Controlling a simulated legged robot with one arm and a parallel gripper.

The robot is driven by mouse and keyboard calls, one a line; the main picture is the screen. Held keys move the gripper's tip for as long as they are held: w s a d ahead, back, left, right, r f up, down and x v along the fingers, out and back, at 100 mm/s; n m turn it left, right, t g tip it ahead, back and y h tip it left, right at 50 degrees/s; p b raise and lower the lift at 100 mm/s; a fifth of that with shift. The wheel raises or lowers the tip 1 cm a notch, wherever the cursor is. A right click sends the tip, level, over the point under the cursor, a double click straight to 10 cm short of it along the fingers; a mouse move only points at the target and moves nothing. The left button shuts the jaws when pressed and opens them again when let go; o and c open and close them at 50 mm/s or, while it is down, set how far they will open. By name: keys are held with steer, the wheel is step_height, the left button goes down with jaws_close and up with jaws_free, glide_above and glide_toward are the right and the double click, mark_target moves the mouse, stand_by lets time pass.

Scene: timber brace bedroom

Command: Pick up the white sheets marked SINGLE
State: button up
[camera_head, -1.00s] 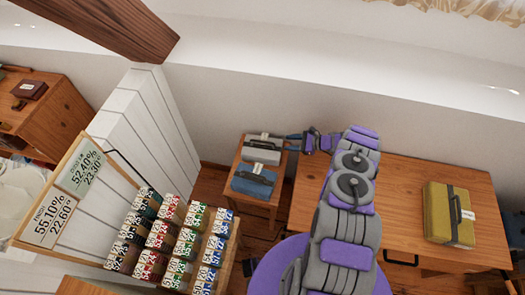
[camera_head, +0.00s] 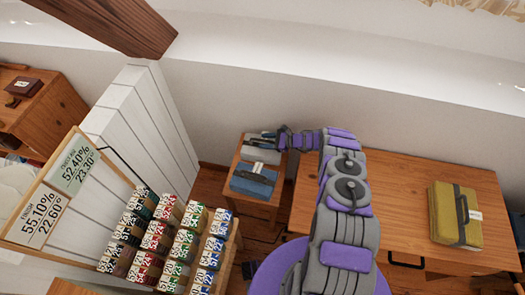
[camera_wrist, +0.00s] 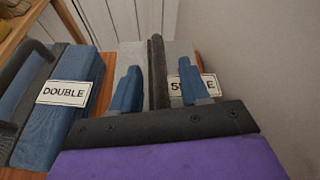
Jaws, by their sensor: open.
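The white sheets (camera_head: 260,155), a light grey-white bundle with a dark strap, lie on a small wooden stand beside the desk. In the wrist view the bundle (camera_wrist: 183,52) carries a white label, partly hidden by a finger, with only its first and last letters clear. My gripper (camera_head: 264,137) is over the back part of this bundle. In the wrist view its two blue fingers (camera_wrist: 160,88) are apart, one on each side of the dark strap handle (camera_wrist: 157,65). I cannot tell whether they touch the bundle.
A blue bundle labelled DOUBLE (camera_wrist: 62,93) sits close beside the white one; it also shows in the head view (camera_head: 253,181). A mustard bundle (camera_head: 447,214) lies on the wooden desk (camera_head: 400,190). The wall is close behind the stand. A rack of tagged goods (camera_head: 170,245) stands at front left.

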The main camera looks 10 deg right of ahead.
steer(key=shift+w+a+f, duration=0.1)
steer(key=shift+w+a, duration=0.05)
steer(key=shift+a, duration=0.1)
jaws_close()
stand_by(1.3)
